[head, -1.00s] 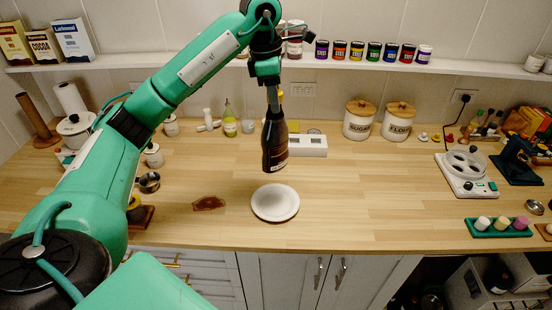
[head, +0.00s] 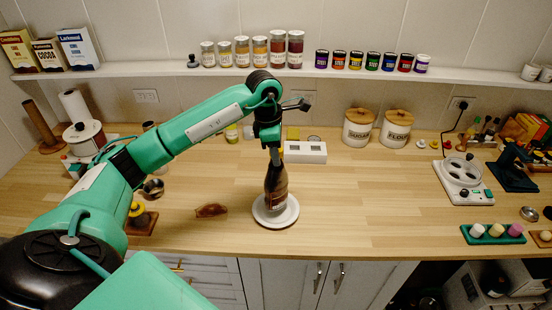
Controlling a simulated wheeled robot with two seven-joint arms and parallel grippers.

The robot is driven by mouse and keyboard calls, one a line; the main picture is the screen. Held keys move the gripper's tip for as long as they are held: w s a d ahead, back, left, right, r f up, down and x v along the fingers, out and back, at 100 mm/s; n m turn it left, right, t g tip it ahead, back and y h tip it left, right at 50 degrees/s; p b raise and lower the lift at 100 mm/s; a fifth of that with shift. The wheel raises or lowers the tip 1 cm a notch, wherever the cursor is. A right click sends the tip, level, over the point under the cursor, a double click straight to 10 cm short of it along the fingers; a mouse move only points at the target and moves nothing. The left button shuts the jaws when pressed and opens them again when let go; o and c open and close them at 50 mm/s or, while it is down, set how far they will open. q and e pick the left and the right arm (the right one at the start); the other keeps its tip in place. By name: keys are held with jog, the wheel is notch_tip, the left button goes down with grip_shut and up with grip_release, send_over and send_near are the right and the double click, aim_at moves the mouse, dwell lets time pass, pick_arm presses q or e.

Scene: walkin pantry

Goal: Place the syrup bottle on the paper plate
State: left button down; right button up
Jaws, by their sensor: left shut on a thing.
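The dark brown syrup bottle (head: 276,188) stands upright over the white paper plate (head: 262,215), near the counter's front edge. Its base appears to be at the plate's surface, but I cannot tell for sure whether it bears on it. My left gripper (head: 276,155) comes from above and is shut on the bottle's top. The fingertips are small and partly hidden by the gripper body. My right gripper is not in view.
A brown flat item (head: 211,210) lies left of the plate. A white box (head: 305,152) stands behind the bottle, with the sugar (head: 357,130) and flour (head: 395,131) canisters to its right. A green tray (head: 493,236) sits at the right. The counter right of the plate is clear.

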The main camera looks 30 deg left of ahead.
aim_at(276, 179)
pick_arm(q)
notch_tip(276, 179, down, 3)
jog(key=shift+r+p, duration=0.15)
jog(key=shift+p, duration=0.45)
jog(key=shift+f, duration=0.3)
jog(key=shift+f+b, duration=0.1)
jog(key=shift+b, duration=0.2)
jog(key=c, duration=1)
grip_release()
